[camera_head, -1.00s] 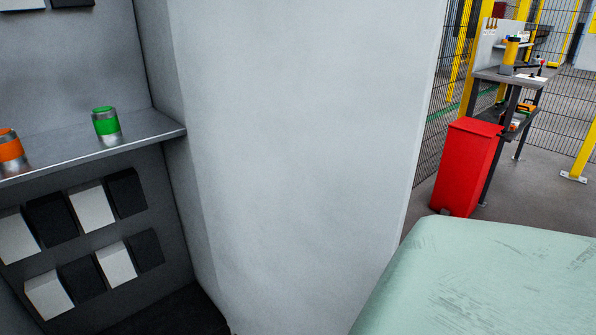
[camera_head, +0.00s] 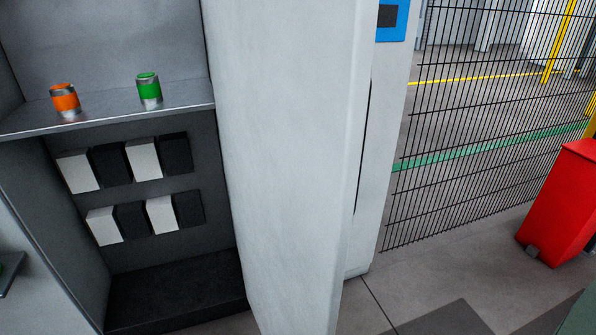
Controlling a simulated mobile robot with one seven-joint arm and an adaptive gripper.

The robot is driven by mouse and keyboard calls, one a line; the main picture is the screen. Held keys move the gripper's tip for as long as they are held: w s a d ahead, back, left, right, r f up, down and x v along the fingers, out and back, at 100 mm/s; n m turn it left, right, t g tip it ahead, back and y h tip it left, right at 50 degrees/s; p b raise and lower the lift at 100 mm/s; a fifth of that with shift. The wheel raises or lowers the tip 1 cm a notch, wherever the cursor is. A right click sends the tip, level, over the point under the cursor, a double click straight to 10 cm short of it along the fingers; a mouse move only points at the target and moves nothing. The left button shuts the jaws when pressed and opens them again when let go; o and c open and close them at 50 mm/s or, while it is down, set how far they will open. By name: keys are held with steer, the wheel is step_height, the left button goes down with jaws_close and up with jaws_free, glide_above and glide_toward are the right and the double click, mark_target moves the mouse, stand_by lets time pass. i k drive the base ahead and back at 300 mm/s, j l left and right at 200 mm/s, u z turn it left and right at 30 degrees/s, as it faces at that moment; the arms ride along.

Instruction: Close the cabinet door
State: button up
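The cabinet (camera_head: 75,210) stands open at the left of the head view, with its grey interior showing. Its light grey door (camera_head: 285,150) stands open on the right side of the opening and fills the middle of the view. The door's free edge points toward me. My gripper is not in view, so I cannot see where it is relative to the door. No handle shows on the visible face of the door.
An orange can (camera_head: 65,100) and a green can (camera_head: 149,90) stand on the cabinet shelf (camera_head: 110,117). Black and white blocks sit below. A wire fence (camera_head: 480,130) and a red bin (camera_head: 562,205) stand at the right. Floor (camera_head: 440,275) right of the door is clear.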

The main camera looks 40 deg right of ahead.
mark_target(292, 82)
steer(key=k+l, duration=0.15)
steer(key=l, duration=0.25)
steer(key=k+l, duration=0.1)
steer(key=l, duration=0.25)
steer(key=k+l, duration=0.15)
steer(key=l, duration=0.25)
steer(key=k+l+z, duration=0.25)
steer(key=l+z, duration=0.2)
